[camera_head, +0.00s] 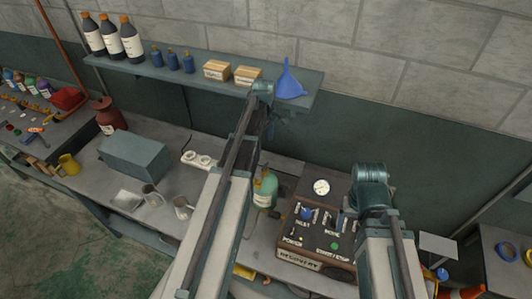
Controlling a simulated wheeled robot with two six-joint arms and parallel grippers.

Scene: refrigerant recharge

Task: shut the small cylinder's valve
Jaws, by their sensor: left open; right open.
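A small green cylinder (265,190) with a pale label stands on the bench, just right of my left forearm. Its top and valve are largely hidden by my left arm. My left gripper (268,130) is open, with its wrist high in front of the shelf edge and its dark fingers hanging down above the cylinder. I cannot see it touching the valve. My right gripper (347,214) is open and low over the right side of the recovery machine, partly hidden by its own wrist.
The recovery machine (300,262), with knobs and a round gauge (321,187), stands right of the cylinder. A shelf (215,72) holding bottles, boxes and a blue funnel (288,80) runs above. A grey box (133,155), cups and a red container (109,116) stand left.

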